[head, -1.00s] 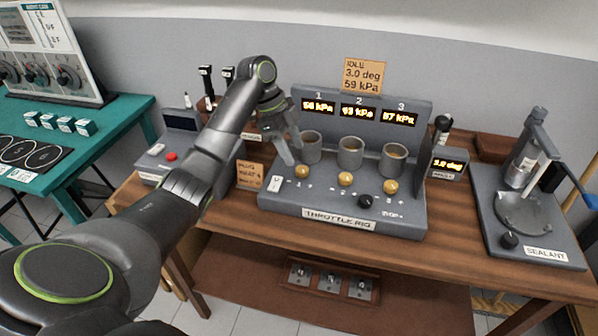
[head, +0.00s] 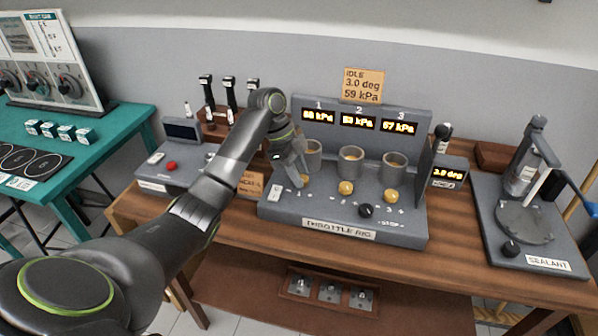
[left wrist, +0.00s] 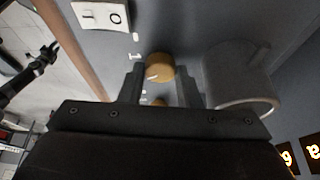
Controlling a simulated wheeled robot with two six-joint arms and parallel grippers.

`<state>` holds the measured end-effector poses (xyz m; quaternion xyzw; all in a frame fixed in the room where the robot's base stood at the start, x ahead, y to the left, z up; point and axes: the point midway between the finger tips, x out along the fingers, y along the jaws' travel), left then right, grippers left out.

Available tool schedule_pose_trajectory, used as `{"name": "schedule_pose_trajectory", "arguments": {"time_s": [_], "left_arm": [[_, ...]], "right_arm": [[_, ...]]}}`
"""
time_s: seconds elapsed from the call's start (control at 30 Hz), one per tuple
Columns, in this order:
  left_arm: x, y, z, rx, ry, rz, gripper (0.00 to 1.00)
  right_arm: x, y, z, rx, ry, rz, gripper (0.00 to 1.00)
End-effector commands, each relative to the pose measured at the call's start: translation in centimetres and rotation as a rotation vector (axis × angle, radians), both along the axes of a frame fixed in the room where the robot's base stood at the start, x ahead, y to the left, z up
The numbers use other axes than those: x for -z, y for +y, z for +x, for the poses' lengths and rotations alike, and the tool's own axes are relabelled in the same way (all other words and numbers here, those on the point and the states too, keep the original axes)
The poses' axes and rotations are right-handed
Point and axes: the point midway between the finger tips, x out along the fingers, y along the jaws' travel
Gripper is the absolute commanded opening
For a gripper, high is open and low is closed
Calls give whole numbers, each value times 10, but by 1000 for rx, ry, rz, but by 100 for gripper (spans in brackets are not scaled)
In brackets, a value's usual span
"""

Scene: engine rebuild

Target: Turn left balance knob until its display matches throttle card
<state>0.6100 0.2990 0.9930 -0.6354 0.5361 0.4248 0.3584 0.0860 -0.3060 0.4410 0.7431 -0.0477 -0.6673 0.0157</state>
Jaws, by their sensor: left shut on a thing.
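The throttle rig (head: 342,236) stands on the wooden bench with three displays over three cups and a row of yellow knobs. My left gripper (head: 299,178) is at the leftmost knob (head: 306,181). In the left wrist view this yellow knob (left wrist: 160,67) sits between the two fingers of the gripper (left wrist: 160,82), which is shut on it. The throttle card (head: 363,86) reads idle, 3.0 deg, 59 kPa. Display 1 (head: 318,115) is lit, but its first digit is blurred; it ends in kPa. My right gripper does not show in the head view.
A black knob (head: 366,210) and other yellow knobs lie right of the gripper. A grey cup (left wrist: 238,75) is close beside a finger. The small angle display (head: 446,173) reads about 3.0 deg. The sealant stand (head: 515,235) is at the right, a grey box with a red button (head: 171,166) at the left.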

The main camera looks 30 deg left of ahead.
Motion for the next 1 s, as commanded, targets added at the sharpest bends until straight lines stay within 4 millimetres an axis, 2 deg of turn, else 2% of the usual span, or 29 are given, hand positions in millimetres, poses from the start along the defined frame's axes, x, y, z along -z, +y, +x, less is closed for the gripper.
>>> {"name": "schedule_pose_trajectory", "arguments": {"time_s": [0.27, 0.57, 1.0], "left_arm": [[-1, 0, 0, 23, 0, 0, 8], [-3, -1, 2, 185, 1, -2, 8], [-6, -1, 5, 547, 3, -3, 8]], "right_arm": [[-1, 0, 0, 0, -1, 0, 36], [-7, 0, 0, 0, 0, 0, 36], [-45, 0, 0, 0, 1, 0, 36]]}}
